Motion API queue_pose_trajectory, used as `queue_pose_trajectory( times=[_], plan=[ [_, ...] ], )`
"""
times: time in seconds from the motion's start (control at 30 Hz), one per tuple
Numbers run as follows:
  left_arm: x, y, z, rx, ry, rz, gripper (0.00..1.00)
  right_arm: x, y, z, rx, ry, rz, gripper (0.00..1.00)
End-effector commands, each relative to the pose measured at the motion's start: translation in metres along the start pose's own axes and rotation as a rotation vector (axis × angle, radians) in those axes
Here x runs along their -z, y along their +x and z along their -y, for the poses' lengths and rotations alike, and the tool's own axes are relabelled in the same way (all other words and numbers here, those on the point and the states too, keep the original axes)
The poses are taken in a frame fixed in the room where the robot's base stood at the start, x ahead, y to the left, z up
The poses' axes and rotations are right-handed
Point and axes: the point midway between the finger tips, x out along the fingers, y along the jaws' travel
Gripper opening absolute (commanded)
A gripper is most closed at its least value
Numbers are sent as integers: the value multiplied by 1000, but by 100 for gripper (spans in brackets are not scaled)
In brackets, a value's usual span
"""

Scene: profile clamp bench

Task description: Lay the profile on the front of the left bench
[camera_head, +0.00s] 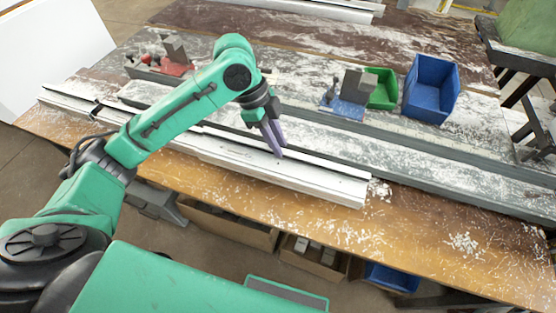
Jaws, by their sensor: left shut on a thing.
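A long white profile (310,181) lies lengthwise along the front part of the wooden bench (400,235), from the far left to a cut end right of the middle. The arm hides part of its left stretch. My left gripper (273,139) reaches down from above with its purple fingers pointing down. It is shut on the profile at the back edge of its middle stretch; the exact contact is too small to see. I cannot tell whether the profile rests fully on the bench. My right gripper is not in view.
A clamp with red parts (176,62) stands at the back left, a blue clamp (348,98) at the back middle. Next to it are a green bin (381,90) and a blue bin (432,88). A grey rail (430,155) runs behind. White shavings litter the bench; its front right is otherwise clear.

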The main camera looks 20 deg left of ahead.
Motion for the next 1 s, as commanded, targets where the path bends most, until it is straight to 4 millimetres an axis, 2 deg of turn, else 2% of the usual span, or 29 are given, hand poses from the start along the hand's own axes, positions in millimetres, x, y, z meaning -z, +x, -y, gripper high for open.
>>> queue_pose_trajectory(
  times=[0.1, 0.27, 0.47, 0.67, 0.7, 0.77, 0.8, 1.0],
  plan=[
    [-9, 22, 0, 1, 1, -2, 0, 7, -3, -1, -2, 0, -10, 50],
    [-15, 38, 2, 4, 1, -3, 0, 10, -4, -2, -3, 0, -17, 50],
    [-28, 68, 2, 2, 0, -2, 0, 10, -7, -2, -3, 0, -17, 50],
    [-30, 74, 2, 4, 2, -2, 0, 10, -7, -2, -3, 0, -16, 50],
    [-31, 76, 1, -1, 1, 1, 29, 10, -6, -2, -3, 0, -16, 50],
    [-31, 76, 1, -1, 0, 1, 52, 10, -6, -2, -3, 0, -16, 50],
    [-31, 76, 1, -1, 0, 0, 55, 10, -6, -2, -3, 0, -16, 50],
    [-31, 75, 2, 1, 0, 0, 55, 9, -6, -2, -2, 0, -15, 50]
  ],
)
